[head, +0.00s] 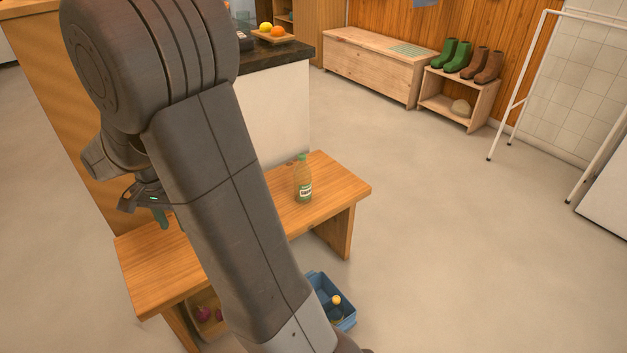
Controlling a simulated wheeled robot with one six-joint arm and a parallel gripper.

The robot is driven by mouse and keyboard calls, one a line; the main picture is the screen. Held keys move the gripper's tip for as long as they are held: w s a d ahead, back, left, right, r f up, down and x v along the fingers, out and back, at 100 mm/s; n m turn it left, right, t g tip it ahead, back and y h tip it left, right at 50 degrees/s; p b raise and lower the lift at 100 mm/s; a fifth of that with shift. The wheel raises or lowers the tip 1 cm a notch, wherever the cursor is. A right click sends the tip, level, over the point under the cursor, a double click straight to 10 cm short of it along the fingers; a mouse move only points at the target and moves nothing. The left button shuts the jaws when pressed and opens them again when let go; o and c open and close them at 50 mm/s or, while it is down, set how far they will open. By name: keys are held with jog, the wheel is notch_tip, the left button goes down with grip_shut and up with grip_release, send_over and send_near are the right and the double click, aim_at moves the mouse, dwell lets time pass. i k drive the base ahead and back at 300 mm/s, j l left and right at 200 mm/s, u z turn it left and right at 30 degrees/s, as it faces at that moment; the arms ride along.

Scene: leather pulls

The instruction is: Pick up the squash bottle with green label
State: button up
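The squash bottle (304,184) is clear greenish with a green cap and a green label. It stands upright on the wooden bench (336,186), near the bench's far right part. My gripper (160,218) is to the left of the bottle, apart from it, over the left part of the bench. It is partly hidden by my own arm, which crosses the middle of the view. Its fingers are small and mostly covered, so I cannot tell whether they are open or shut.
A blue crate (347,322) with a yellow ball stands on the floor before the bench. A white-sided counter (280,118) stands behind it. A wooden chest (375,62), a boot shelf (460,103) and a white rack (520,85) are farther off. Floor at right is clear.

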aim_at(303, 180)
jog(key=i+l+u, duration=0.1)
jog(key=l, duration=0.3)
jog(key=i+l+u, duration=0.1)
jog(key=l, duration=0.35)
jog(key=i+l+u, duration=0.1)
jog(key=l, duration=0.35)
jog(key=i+l+u, duration=0.1)
jog(key=l, duration=0.35)
jog(key=i+l+u, duration=0.1)
jog(key=l, duration=0.35)
jog(key=i+l+u, duration=0.45)
jog(key=i+l, duration=0.45)
jog(key=i, duration=0.25)
jog(key=u, duration=0.05)
